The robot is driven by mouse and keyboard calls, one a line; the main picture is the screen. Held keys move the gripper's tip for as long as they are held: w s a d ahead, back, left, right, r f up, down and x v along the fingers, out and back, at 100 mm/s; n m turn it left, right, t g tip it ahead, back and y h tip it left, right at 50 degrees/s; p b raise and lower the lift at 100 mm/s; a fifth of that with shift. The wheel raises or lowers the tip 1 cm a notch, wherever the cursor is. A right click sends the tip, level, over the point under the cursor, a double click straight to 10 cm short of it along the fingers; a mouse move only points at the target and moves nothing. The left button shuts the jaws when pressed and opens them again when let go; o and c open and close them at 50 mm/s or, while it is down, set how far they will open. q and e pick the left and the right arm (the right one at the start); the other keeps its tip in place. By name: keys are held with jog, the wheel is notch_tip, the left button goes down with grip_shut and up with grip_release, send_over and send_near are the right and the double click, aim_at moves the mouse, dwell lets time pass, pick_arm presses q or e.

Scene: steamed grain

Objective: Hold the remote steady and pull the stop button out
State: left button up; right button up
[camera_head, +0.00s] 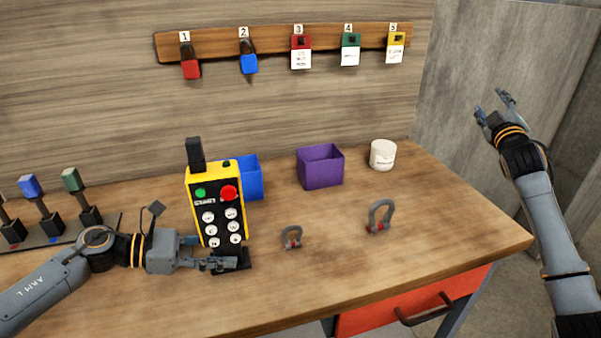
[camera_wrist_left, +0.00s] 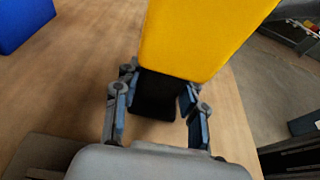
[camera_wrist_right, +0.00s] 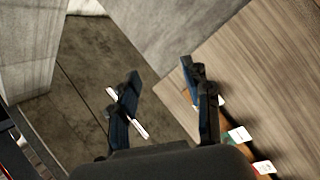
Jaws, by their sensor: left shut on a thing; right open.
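The yellow and black remote (camera_head: 218,212) stands upright on a black base (camera_head: 231,262) on the table. Its red stop button (camera_head: 228,193) is at the upper right of its face, beside a green button (camera_head: 200,192). My left gripper (camera_head: 215,252) is shut on the lower part of the remote. In the left wrist view the fingers (camera_wrist_left: 157,105) sit either side of the dark lower part, under the yellow body (camera_wrist_left: 200,35). My right gripper (camera_head: 491,108) is open and empty, raised at the far right, away from the remote. It also shows open in the right wrist view (camera_wrist_right: 160,85).
A blue bin (camera_head: 251,180), a purple bin (camera_head: 320,167) and a white jar (camera_head: 383,154) stand behind. Two shackles (camera_head: 291,238) (camera_head: 380,216) lie right of the remote. Levers (camera_head: 45,220) stand at left. Padlocks and tags hang on a wall rail (camera_head: 270,42). The table's front right is clear.

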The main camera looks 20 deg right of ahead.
pick_arm(q)
jog(key=shift+f, duration=0.1)
pick_arm(e)
jog(key=a+r+n+y, duration=0.3)
jog(key=a+n+y, duration=0.1)
jog(key=a, duration=0.7)
jog(key=a+r+n+y, duration=0.4)
jog(key=a+n+y, duration=0.1)
jog(key=a, duration=0.7)
jog(key=a+r+n+y, duration=0.3)
jog(key=a+n+y, duration=0.1)
jog(key=a, duration=0.7)
jog(key=s+a+f+n+g+y, duration=0.1)
jog(key=s+a+n+g+y, duration=0.3)
jog(key=s+a+n, duration=0.6)
jog(key=n+g+y, duration=0.1)
jog(key=n+g, duration=0.4)
jog(key=n, duration=0.1)
send_near(232, 193)
jog(key=x, duration=0.8)
